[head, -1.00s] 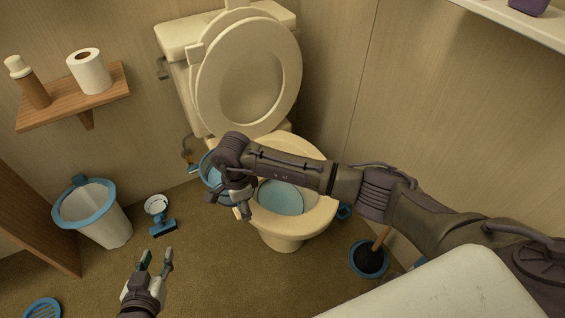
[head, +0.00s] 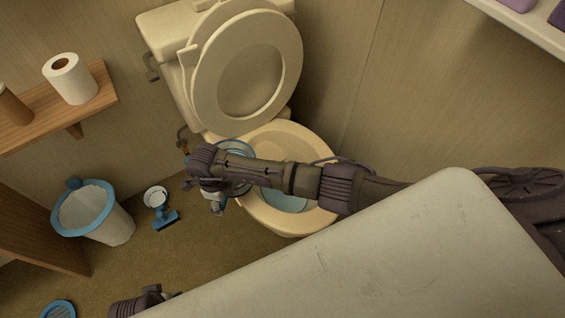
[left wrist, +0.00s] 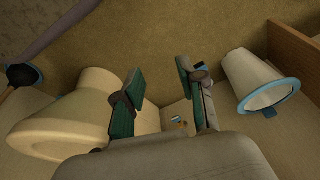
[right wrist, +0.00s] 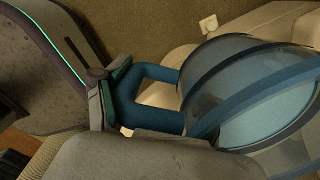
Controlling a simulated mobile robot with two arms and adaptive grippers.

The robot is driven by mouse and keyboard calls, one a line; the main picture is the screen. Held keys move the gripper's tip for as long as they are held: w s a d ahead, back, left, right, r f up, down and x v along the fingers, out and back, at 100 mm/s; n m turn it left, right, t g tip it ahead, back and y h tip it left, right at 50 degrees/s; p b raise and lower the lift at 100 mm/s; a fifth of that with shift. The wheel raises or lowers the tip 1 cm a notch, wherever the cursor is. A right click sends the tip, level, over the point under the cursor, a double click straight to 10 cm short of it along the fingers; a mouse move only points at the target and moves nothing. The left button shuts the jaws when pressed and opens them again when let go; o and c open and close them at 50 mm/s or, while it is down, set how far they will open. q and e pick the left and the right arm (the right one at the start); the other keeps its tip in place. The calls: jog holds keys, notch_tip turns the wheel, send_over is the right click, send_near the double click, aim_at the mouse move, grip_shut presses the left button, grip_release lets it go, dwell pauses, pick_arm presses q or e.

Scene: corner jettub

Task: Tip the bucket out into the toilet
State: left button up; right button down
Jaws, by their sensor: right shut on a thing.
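The toilet (head: 313,150) stands against the back wall with its lid and seat raised and bluish water (head: 286,204) in the bowl. My right gripper (head: 217,200) is at the bowl's left side in the head view. It is shut on the blue handle (right wrist: 143,92) of the see-through blue bucket (right wrist: 262,112). The bucket (head: 238,148) shows behind my right arm, at the bowl's left rear rim; the arm hides much of it. I cannot tell its tilt or contents. My left gripper (left wrist: 160,82) is open and empty in the left wrist view, with the toilet (left wrist: 70,115) beside it.
A blue-rimmed bin (head: 110,225) and a small blue-and-white object (head: 160,205) stand on the floor left of the toilet. A wooden shelf (head: 100,95) holds a paper roll (head: 72,80). A plunger (left wrist: 20,75) shows at the left wrist view's left edge.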

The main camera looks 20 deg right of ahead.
jog(key=shift+r, duration=0.3)
jog(key=r+y+p, duration=0.2)
jog(key=shift+d+p, duration=0.3)
jog(key=shift+d, duration=0.1)
jog(key=shift+s+d+r+y, duration=0.1)
jog(key=shift+d+r+y, duration=0.1)
jog(key=shift+d+y, duration=0.35)
pick_arm(q)
notch_tip(320, 180, down, 6)
jog(key=s, duration=0.1)
jog(key=shift+s+f, duration=0.2)
jog(key=shift+f, duration=0.05)
pick_arm(e)
jog(key=shift+d+r+t+y, duration=0.1)
jog(key=shift+r+t+y, duration=0.2)
jog(key=shift+y, duration=0.35)
pick_arm(q)
jog(key=shift+r+b, duration=0.1)
jog(key=shift+b, duration=0.2)
pick_arm(e)
jog(key=shift+d, duration=0.1)
